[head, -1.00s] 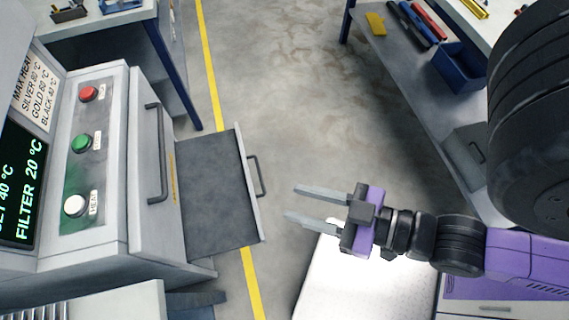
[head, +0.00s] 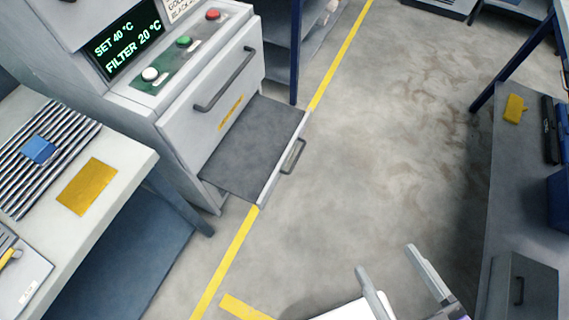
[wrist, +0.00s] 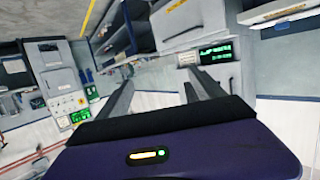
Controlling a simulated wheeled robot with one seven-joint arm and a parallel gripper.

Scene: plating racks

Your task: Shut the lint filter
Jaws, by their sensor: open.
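The lint filter (head: 246,142) is a flat dark grey drawer pulled out low from the front of a light grey machine (head: 205,88). Its pale front edge carries a dark handle (head: 293,156). My gripper (head: 398,262) is at the bottom right of the head view, apart from the drawer, with its two pale fingers spread and nothing between them. In the wrist view the fingers (wrist: 160,88) also stand apart and empty. I cannot make out the drawer in the wrist view.
The machine has an upper door with its own handle (head: 226,80), three buttons and a display reading FILTER 20 °C. A table (head: 128,165) with a rack stands at left. A grey bench (head: 480,215) stands at right. The floor between is clear, with a yellow line.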

